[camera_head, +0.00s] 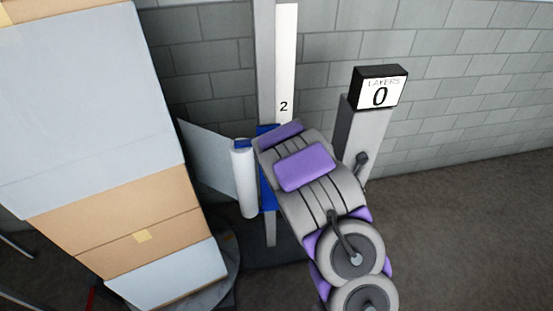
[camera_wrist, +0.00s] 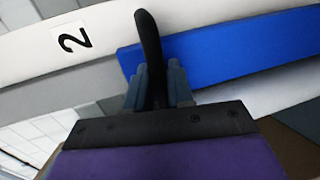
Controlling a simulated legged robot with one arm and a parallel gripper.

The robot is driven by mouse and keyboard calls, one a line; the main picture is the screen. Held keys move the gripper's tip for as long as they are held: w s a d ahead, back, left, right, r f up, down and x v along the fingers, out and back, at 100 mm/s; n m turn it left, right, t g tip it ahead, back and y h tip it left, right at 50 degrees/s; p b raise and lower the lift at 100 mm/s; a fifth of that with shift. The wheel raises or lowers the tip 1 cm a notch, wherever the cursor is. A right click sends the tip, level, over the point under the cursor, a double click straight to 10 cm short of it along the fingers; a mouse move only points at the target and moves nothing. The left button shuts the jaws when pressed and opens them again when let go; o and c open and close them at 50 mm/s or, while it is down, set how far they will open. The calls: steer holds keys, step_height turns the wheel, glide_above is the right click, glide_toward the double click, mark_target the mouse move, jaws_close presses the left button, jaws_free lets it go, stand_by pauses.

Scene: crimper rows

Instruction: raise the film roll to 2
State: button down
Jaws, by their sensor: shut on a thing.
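The white film roll (camera_head: 244,180) stands upright beside the blue carriage (camera_head: 268,196) on the mast, and a pale film sheet (camera_head: 208,158) runs from it to the left. The number 2 mark (camera_head: 283,106) is on the white strip just above the carriage's top edge. In the wrist view the mark (camera_wrist: 71,39) lies left of the blue carriage (camera_wrist: 240,48). My gripper (camera_wrist: 157,86) is shut on a black handle (camera_wrist: 148,32) in front of the carriage. In the head view my arm hides the gripper and part of the carriage.
A tall stack of wrapped boxes (camera_head: 90,100) stands at the left on a round base (camera_head: 225,265). A grey post (camera_head: 352,135) with a display reading 0 layers (camera_head: 380,90) stands right of the mast. A brick wall is behind. Floor at the right is clear.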

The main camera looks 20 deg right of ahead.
step_height(320, 180, up, 9)
steer(key=shift+r+p, duration=0.1)
steer(key=shift+p, duration=0.35)
steer(key=c, duration=1.2)
jaws_free()
steer(key=shift+a, duration=0.1)
steer(key=shift+o, duration=0.2)
steer(key=shift+s, duration=0.1)
